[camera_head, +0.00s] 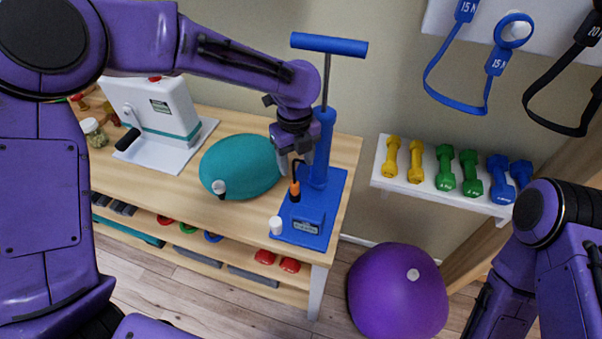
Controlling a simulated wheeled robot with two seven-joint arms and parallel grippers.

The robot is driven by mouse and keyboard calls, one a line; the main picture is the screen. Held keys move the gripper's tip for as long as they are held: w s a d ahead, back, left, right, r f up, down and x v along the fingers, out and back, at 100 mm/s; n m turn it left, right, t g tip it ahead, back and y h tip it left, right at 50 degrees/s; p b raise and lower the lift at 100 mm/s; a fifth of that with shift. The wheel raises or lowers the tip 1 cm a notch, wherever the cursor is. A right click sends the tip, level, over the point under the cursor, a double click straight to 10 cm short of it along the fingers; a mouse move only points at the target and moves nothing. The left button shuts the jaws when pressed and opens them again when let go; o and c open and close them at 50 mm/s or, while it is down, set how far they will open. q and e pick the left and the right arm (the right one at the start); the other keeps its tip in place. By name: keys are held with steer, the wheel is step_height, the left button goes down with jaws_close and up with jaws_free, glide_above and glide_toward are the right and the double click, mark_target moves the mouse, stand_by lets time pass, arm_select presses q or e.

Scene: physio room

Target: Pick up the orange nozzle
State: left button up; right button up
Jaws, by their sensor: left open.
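The orange nozzle (295,190) stands upright on the blue base of the hand pump (318,213), in front of the pump's cylinder. A black hose end rises from its top. My left gripper (295,166) is above the nozzle, pointing down, with its fingers apart around the black upper part; whether they touch it I cannot tell. The gripper partly hides the pump's cylinder. My right arm is at the right edge, and its gripper is out of the picture.
A teal cushion (240,166) with a valve lies left of the pump on the wooden bench (180,195). A small white cylinder (276,225) stands at the pump's front left corner. A white device (160,110) is farther left. Dumbbells lie on a wall shelf (440,195); a purple ball (395,295) is below.

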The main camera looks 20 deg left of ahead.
mark_target(295, 182)
arm_select(q)
step_height(295, 182, down, 5)
steer(key=shift+r+p, duration=0.1)
steer(key=shift+p, duration=0.25)
steer(key=f, duration=0.3)
steer(key=f+p, duration=0.1)
steer(key=shift+w+a+f, duration=0.2)
steer(key=shift+a+f, duration=0.05)
steer(key=shift+f, duration=0.4)
jaws_close()
